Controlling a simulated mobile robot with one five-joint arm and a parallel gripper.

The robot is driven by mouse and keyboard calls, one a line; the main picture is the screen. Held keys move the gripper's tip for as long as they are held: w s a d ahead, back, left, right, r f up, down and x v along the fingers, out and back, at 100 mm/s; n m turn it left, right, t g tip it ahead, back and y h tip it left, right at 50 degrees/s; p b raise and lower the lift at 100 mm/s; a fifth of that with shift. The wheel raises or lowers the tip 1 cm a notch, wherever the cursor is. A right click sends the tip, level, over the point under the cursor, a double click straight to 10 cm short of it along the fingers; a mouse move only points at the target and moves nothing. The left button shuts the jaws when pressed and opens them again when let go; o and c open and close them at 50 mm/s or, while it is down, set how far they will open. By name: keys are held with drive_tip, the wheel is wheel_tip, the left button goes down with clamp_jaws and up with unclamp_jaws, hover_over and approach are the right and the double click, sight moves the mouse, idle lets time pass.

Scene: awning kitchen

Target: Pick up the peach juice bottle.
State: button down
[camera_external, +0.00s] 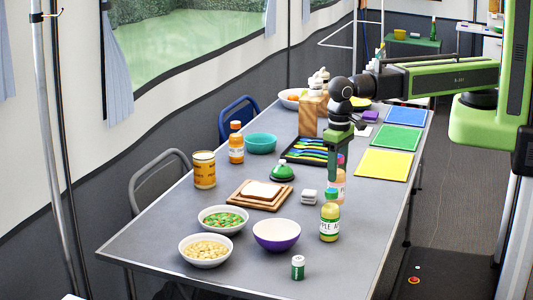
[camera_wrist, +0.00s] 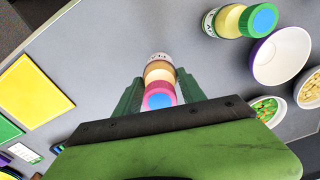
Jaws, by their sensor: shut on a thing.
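The peach juice bottle (camera_external: 341,188) has a pinkish cap and a pale peach body. It stands upright among the things on the right half of the table, partly hidden by my gripper and the apple juice bottle. In the wrist view the bottle (camera_wrist: 159,72) shows its pink cap with a blue top between the green fingers. My gripper (camera_external: 334,163) points straight down over it and is shut on it. My gripper (camera_wrist: 160,91) has one finger on each side of the bottle. I cannot tell whether its base touches the table.
A green-capped apple juice bottle (camera_external: 330,222) stands close in front. The table's right edge and yellow mat (camera_external: 385,163) lie to the right.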

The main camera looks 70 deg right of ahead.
drive_tip(key=w+d+r+p, duration=0.2)
drive_tip(key=d+r+p, duration=0.3)
drive_tip(key=d, duration=0.6)
drive_tip(key=shift+w+d+r+p, duration=0.15)
drive_tip(key=shift+w+r+p, duration=0.15)
drive_tip(key=shift+r, duration=0.6)
